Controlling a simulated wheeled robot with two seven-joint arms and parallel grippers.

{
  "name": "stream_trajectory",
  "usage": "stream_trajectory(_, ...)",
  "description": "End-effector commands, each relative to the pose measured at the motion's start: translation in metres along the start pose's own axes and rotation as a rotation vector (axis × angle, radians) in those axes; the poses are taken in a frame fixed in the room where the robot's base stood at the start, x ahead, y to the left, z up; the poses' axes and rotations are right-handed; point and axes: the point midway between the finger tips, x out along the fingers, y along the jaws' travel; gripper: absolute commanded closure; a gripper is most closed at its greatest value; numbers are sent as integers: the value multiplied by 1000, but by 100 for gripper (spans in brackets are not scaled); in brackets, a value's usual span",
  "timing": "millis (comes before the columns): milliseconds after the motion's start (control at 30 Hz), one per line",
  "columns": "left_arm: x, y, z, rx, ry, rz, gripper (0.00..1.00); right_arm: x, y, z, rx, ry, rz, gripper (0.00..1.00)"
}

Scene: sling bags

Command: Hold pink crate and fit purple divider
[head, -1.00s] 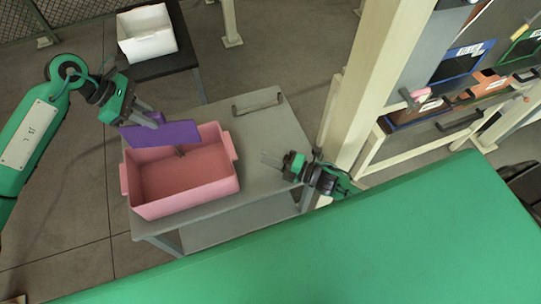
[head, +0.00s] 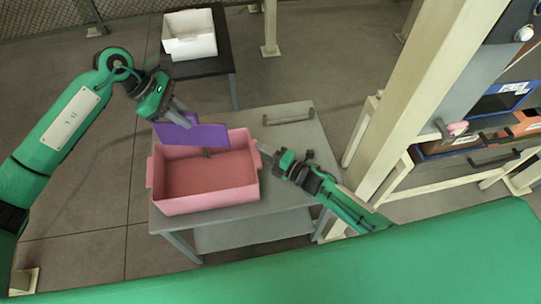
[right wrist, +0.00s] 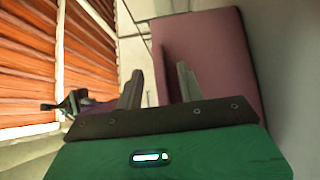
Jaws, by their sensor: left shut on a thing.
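The pink crate (head: 208,196) stands open-topped on a grey cart; its wall (right wrist: 208,55) also shows in the right wrist view. My left gripper (head: 180,112) is shut on the purple divider (head: 207,137) and holds it at the crate's far edge. The divider's lower edge overlaps the far rim in the picture; I cannot tell whether they touch. My right gripper (head: 264,152) is beside the crate's right wall.
The grey cart (head: 300,150) has a handle (head: 288,118) and free top space behind and right of the crate. A white bin (head: 190,36) sits on a dark table at the back. A cream post (head: 425,105) and a rack with bins (head: 450,143) stand to the right.

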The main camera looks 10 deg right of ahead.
Motion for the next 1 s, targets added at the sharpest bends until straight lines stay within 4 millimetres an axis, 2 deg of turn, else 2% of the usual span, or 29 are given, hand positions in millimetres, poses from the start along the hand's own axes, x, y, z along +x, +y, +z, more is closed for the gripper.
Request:
stream_trajectory(267, 0, 0, 0, 0, 0, 0, 100, 1, 0, 0, 0, 0, 0, 64)
stream_trajectory(400, 0, 0, 0, 0, 0, 0, 100, 1, 0, 0, 0, 0, 0, 91)
stream_trajectory(467, 0, 0, 0, 0, 0, 0, 100, 1, 0, 0, 0, 0, 0, 100)
stream_trajectory(833, 1, 0, 0, 8, 0, -5, 100, 1, 0, 0, 0, 0, 0, 100)
stream_trajectory(1000, 10, 1, 0, 99, 0, -69, 100, 1, 0, 0, 0, 0, 0, 100)
